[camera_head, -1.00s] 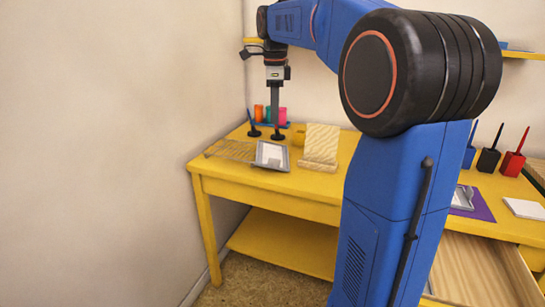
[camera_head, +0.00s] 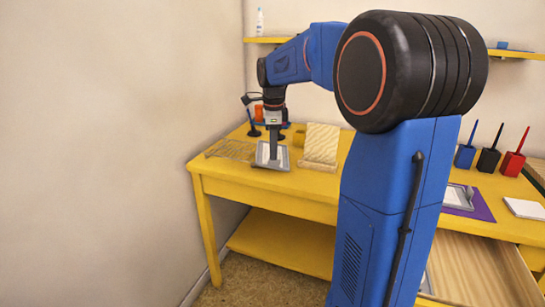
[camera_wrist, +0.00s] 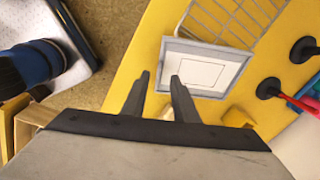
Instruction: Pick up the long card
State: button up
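A grey shallow tray (camera_head: 261,162) lies near the front edge of the yellow table and also shows in the wrist view (camera_wrist: 170,52). A white card with a thin rectangle outline (camera_wrist: 199,72) lies in it; I cannot tell for sure that this is the long card. My gripper (camera_head: 274,158) points down over the tray in the head view and hides part of the card. In the wrist view my gripper (camera_wrist: 160,75) is open, with nothing between its fingers, whose tips appear beside the tray's edge.
A wire rack (camera_head: 231,150) adjoins the tray on the left. A wooden slanted stand (camera_head: 321,146) is to its right. Black-based stamps (camera_wrist: 268,88) stand behind the tray, close to a yellow block (camera_wrist: 238,116). A white pad (camera_head: 526,208) lies far right, above an open drawer (camera_head: 470,265).

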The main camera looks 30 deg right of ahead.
notch_tip(320, 180, down, 4)
jog(key=shift+w+a, duration=0.1)
jog(key=shift+w, duration=0.05)
grip_shut()
jog(key=shift+r, duration=0.15)
